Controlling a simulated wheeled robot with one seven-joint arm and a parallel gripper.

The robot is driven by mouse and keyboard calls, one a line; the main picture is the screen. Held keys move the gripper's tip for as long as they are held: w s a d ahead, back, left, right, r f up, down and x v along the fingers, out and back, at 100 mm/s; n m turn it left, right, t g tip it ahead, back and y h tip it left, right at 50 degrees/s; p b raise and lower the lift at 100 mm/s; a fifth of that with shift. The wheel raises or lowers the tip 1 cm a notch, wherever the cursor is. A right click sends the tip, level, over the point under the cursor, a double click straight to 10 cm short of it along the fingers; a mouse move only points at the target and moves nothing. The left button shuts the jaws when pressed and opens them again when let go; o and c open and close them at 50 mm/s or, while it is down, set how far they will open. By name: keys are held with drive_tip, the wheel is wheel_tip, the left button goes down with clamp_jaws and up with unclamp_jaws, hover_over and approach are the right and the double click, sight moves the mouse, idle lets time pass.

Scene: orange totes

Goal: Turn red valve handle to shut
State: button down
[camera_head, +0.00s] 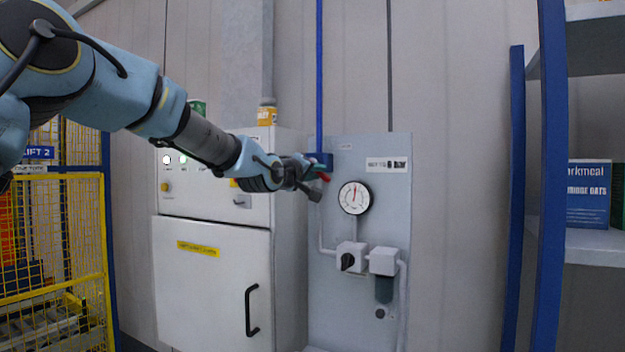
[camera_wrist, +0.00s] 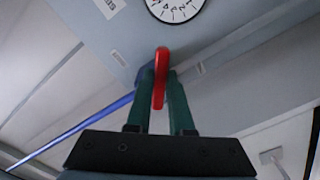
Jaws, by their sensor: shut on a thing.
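The red valve handle (camera_head: 324,177) is on the blue pipe at the upper left of the grey wall panel (camera_head: 385,225). In the wrist view the red handle (camera_wrist: 161,78) stands between two green fingers. My gripper (camera_wrist: 162,92) is shut on it, one finger on each side. In the head view my gripper (camera_head: 312,177) reaches the handle from the left, and its wrist hides part of the valve. The blue pipe (camera_head: 319,80) runs straight up from the valve.
A round gauge (camera_head: 354,197) sits right of the handle, above a black knob (camera_head: 348,262) and a filter unit (camera_head: 384,262). A grey cabinet (camera_head: 212,285) stands left, below my arm. A blue shelf (camera_head: 548,180) stands at right, and a yellow mesh fence (camera_head: 55,245) at far left.

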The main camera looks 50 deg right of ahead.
drive_tip(key=shift+s+r+n+b, duration=0.1)
drive_tip(key=shift+r+n+b, duration=0.25)
drive_tip(key=shift+n+b, duration=0.7)
drive_tip(key=shift+s+r+n+b, duration=0.15)
drive_tip(key=shift+r+n+b, duration=0.3)
drive_tip(key=shift+n, duration=1.1)
drive_tip(key=shift+s+r+n+b, duration=0.1)
drive_tip(key=shift+r+n+b, duration=0.2)
drive_tip(key=shift+n+b, duration=0.8)
drive_tip(key=shift+r+n, duration=0.1)
drive_tip(key=shift+n, duration=0.2)
drive_tip(key=c, duration=0.8)
unclamp_jaws()
drive_tip(key=shift+d, duration=0.1)
drive_tip(key=b+v, duration=0.5)
drive_tip(key=v, duration=0.6)
drive_tip(key=shift+b, duration=0.3)
